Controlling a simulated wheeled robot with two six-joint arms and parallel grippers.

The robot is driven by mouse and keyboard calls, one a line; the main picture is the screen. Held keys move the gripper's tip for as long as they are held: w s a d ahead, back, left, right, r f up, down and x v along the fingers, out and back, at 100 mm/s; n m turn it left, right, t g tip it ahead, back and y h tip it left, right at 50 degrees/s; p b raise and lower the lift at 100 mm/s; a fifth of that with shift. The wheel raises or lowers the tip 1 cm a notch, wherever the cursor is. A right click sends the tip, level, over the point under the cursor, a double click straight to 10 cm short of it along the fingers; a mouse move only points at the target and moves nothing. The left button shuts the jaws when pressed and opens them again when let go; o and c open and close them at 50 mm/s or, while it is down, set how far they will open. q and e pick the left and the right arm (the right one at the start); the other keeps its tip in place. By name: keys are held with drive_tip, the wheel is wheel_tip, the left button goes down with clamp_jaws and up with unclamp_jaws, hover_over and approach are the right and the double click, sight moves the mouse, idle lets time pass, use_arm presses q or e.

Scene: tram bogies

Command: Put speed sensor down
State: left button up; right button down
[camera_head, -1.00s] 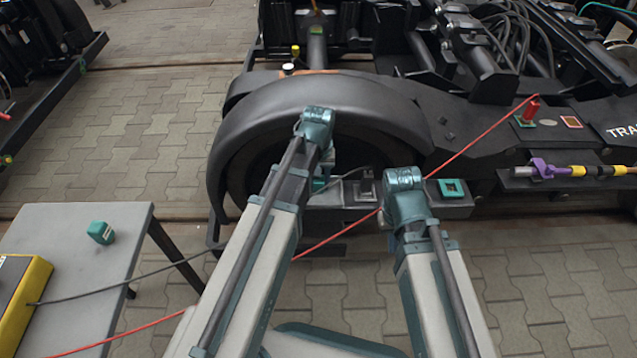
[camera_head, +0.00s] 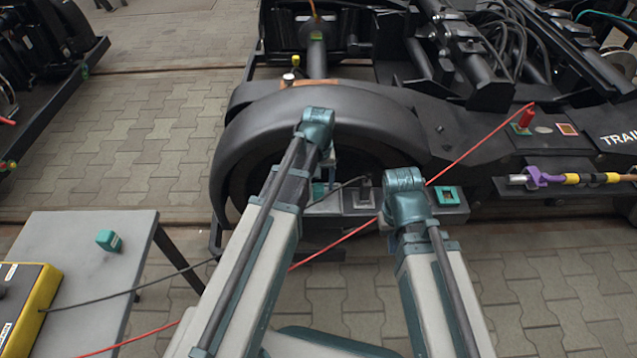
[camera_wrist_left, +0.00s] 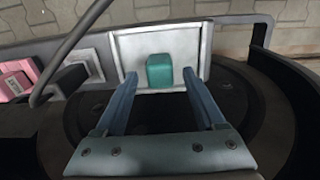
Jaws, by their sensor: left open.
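A teal block (camera_wrist_left: 159,71), which seems to be the speed sensor, sits on a pale metal plate (camera_wrist_left: 187,43) in the left wrist view. My left gripper (camera_wrist_left: 158,88) is open, its two fingers on either side of the block with gaps showing. In the head view a bit of teal (camera_head: 319,191) shows beside my left wrist, low in front of the black wheel cover (camera_head: 290,112). My right arm's wrist is in the head view, but its jaws are hidden.
A grey table (camera_head: 90,262) at left carries another teal block (camera_head: 109,240) and a yellow box (camera_head: 30,315) with a dark cable. A dark fitting (camera_head: 365,190) and a teal square (camera_head: 447,195) sit on the bogie. A red line crosses behind my arms.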

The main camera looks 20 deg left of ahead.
use_arm(q)
wheel_tip(320, 180, up, 9)
drive_tip(key=p, duration=0.7)
drive_tip(key=shift+p, duration=0.4)
drive_tip(key=shift+f, duration=0.15)
wheel_tip(320, 180, up, 24)
drive_tip(key=m+y+p, duration=0.1)
drive_tip(key=m+p, duration=0.6)
drive_tip(key=p, duration=1.6)
hover_over(318, 187)
drive_tip(key=s+d, duration=1)
drive_tip(key=s, duration=0.4)
drive_tip(key=shift+s+d+p, duration=0.15)
drive_tip(key=shift+d+p, duration=0.15)
